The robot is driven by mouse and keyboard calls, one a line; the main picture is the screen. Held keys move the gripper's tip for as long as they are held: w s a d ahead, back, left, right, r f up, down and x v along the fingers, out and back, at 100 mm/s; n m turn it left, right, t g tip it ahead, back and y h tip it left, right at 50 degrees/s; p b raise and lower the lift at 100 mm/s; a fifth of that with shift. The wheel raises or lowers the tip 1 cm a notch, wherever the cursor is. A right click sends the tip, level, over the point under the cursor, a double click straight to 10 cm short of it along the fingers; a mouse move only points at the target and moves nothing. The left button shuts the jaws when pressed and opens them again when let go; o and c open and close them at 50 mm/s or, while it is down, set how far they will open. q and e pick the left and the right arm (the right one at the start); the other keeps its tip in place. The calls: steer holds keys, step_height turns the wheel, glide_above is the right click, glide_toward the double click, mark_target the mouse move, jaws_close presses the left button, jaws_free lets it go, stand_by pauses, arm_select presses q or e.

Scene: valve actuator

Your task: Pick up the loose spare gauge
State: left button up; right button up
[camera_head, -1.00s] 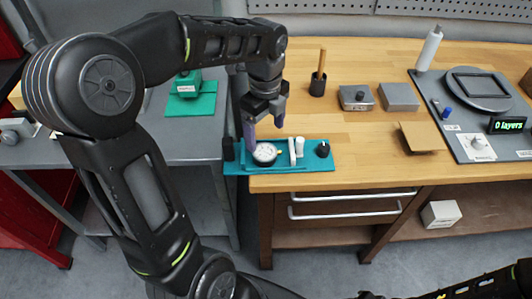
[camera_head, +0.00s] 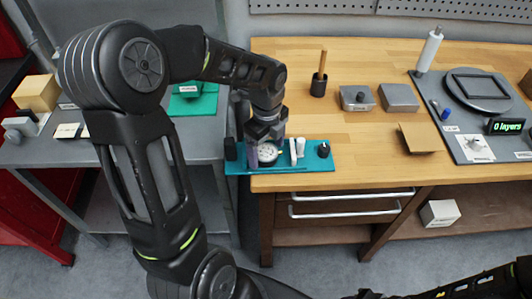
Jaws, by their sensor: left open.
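The spare gauge (camera_head: 267,153) is a round white dial with a dark rim. It sits on the teal tray (camera_head: 318,163) at the left front corner of the wooden bench. My left gripper (camera_head: 266,150) is open, pointing down, right over the gauge. Its purple-grey fingers reach down around the dial, and I cannot tell whether they touch it. The gripper hides the back part of the gauge. My right gripper is out of the picture; only a bit of my right arm shows at the lower right.
Beside the gauge on the tray stand white upright pieces (camera_head: 300,147), a black knob (camera_head: 323,149) and a black block (camera_head: 230,149). Behind are a brush in a cup (camera_head: 318,85) and metal boxes (camera_head: 357,98).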

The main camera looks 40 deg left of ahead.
mark_target(266, 153)
arm_select(q)
steer(key=shift+c, duration=0.3)
jaws_close()
stand_by(1.0)
steer(key=shift+r, duration=0.15)
step_height(266, 153, up, 10)
steer(key=b, duration=0.1)
stand_by(0.8)
steer(key=shift+a+f+m+b, duration=0.25)
steer(key=shift+f+m+b, duration=0.2)
steer(key=shift+f+b, duration=0.8)
steer(key=shift+a+f+m+b, duration=0.35)
steer(key=shift+f+b, duration=0.35)
steer(key=shift+f, duration=1.1)
steer(key=shift+a+f+m+b, duration=0.15)
steer(key=shift+f+m+b, duration=0.35)
steer(key=shift+f+b, duration=0.75)
steer(key=shift+f, duration=0.25)
